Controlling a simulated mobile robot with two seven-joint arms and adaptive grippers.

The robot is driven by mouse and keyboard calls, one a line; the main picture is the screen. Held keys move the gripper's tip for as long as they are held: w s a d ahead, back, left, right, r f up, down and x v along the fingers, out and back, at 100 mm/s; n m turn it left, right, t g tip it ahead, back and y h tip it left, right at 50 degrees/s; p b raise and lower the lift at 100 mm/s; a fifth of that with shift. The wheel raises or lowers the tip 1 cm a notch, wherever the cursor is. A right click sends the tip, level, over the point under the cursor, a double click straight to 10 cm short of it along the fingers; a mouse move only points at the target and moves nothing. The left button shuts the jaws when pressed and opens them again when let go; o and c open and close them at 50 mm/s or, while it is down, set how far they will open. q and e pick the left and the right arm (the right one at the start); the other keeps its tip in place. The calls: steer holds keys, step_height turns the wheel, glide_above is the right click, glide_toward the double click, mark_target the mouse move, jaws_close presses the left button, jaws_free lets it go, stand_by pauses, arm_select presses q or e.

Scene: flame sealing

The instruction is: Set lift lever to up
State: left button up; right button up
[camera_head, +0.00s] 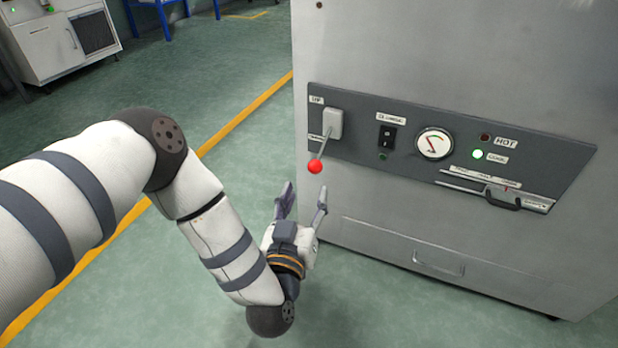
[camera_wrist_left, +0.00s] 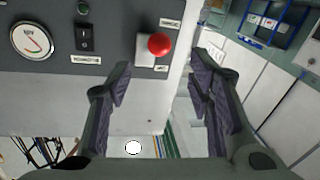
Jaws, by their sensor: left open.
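The lift lever (camera_head: 322,148) is on the left end of the dark panel on the grey machine. It has a pale base block and a thin rod tilted downward, ending in a red ball knob (camera_head: 315,166). My right gripper is in neither view.
The panel also holds a black rocker switch (camera_head: 388,137), a round gauge (camera_head: 434,144), a lit green lamp (camera_head: 477,154) and a slider with a black handle (camera_head: 502,199). A drawer handle (camera_head: 438,264) sits lower. Floor left of the machine is clear around a yellow line (camera_head: 245,113).

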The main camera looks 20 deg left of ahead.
mark_target(314, 171)
arm_select(q)
steer(key=w+b, duration=0.1)
steer(key=w, duration=0.2)
steer(key=w+a+b, duration=0.1)
steer(key=w, duration=0.2)
steer(key=w+b, duration=0.1)
steer(key=w, duration=0.2)
steer(key=shift+w+a+f, duration=0.1)
steer(key=shift+a+f, duration=0.1)
steer(key=shift+a, duration=0.05)
steer(key=shift+w+r, duration=0.15)
steer(key=shift+w, duration=0.2)
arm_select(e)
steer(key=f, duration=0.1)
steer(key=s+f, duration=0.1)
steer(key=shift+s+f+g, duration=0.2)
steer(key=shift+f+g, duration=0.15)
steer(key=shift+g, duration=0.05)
arm_select(q)
jaws_close()
